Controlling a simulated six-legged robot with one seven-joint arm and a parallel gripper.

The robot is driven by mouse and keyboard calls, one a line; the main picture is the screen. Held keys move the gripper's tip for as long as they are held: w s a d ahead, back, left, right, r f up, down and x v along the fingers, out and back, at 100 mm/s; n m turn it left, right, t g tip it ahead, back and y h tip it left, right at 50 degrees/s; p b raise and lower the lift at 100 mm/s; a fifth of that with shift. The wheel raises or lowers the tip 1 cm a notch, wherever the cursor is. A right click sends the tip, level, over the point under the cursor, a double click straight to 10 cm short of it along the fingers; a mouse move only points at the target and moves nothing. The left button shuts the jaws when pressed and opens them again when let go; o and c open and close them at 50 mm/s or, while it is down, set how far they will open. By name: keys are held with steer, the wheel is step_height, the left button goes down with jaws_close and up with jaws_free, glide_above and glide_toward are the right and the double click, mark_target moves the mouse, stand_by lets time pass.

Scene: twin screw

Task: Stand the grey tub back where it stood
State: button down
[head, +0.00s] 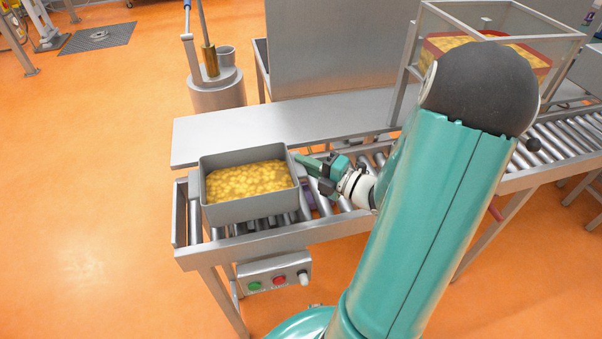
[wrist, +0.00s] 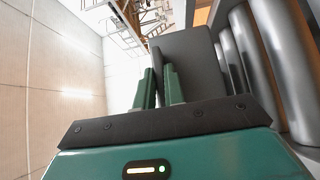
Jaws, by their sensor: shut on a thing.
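The grey tub (head: 246,209) is full of yellow contents and stands upright at the left end of the roller conveyor (head: 350,200) in the head view. My gripper (head: 301,161) is at the tub's right side, shut on its upper right edge. In the wrist view my gripper's two green fingers (wrist: 159,86) close on the tub's dark grey wall (wrist: 188,60). The tub looks level, on or just above the rollers; its underside is hidden, so I cannot tell which.
A control box (head: 274,273) with green and red buttons hangs under the conveyor's front rail. A steel shelf (head: 270,130) runs behind the tub. A metal cylinder (head: 217,92) stands behind it. A framed hopper (head: 480,40) sits over the conveyor at upper right.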

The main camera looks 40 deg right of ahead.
mark_target(289, 168)
steer(key=shift+w+f, duration=0.5)
steer(key=shift+f, duration=0.05)
steer(key=shift+w+f, duration=0.15)
steer(key=shift+f, duration=0.75)
steer(key=shift+w+f, duration=0.1)
steer(key=shift+f, duration=0.75)
steer(key=c, duration=1.5)
jaws_free()
steer(key=shift+f, duration=0.1)
steer(key=v, duration=1.2)
steer(key=shift+a, duration=0.1)
